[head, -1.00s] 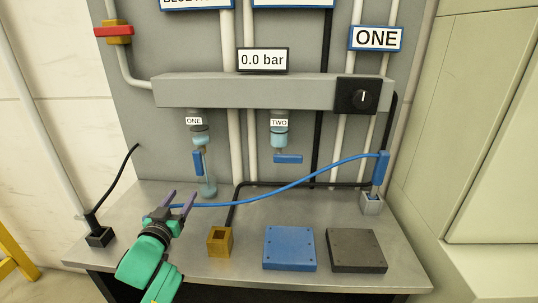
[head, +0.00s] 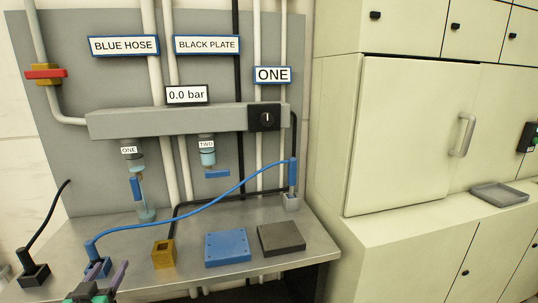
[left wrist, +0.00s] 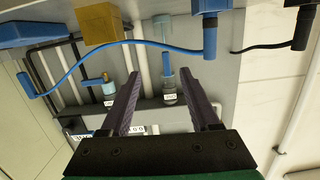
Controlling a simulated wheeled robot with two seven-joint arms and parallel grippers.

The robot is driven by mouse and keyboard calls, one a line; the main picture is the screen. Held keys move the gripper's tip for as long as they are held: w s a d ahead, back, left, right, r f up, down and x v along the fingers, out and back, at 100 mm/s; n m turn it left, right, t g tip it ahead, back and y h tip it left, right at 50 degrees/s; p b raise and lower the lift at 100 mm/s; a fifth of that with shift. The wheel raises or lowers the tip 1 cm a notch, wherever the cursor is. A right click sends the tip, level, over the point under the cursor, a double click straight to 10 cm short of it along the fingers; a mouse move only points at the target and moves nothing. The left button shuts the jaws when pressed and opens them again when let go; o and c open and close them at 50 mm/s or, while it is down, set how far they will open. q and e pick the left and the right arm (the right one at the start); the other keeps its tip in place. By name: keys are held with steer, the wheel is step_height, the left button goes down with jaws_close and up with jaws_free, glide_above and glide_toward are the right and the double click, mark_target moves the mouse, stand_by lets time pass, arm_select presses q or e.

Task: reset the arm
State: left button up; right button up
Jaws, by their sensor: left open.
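My left gripper (head: 102,283) is at the bottom left of the head view, partly cut off by the frame edge. In the left wrist view its two fingers (left wrist: 161,85) are spread with nothing between them. The blue hose (head: 190,218) runs from a plug in the blue socket (head: 98,268) at the table's left to a blue connector (head: 292,172) in the grey socket at the right. In the left wrist view the plug (left wrist: 209,38) is beyond the fingers, apart from them. My right gripper is not in view.
A brass block (head: 163,254), a blue plate (head: 227,247) and a dark plate (head: 281,238) lie on the table. A black hose plug (head: 34,274) stands at the left. The manifold (head: 180,120) with ports ONE and TWO is behind; its gauge (head: 186,95) reads 0.0 bar. Cabinets stand right.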

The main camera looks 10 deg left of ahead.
arm_select(q)
steer(key=s+d+f+m+g+h, duration=0.6)
steer(key=s+d+f+g, duration=0.6)
steer(key=s+d+f, duration=0.55)
step_height(320, 180, down, 22)
steer(key=d+g, duration=0.1)
steer(key=d, duration=0.1)
steer(key=s+a+f+g, duration=0.1)
steer(key=s+a+f, duration=0.2)
steer(key=s+f, duration=1.3)
steer(key=shift+s, duration=0.6)
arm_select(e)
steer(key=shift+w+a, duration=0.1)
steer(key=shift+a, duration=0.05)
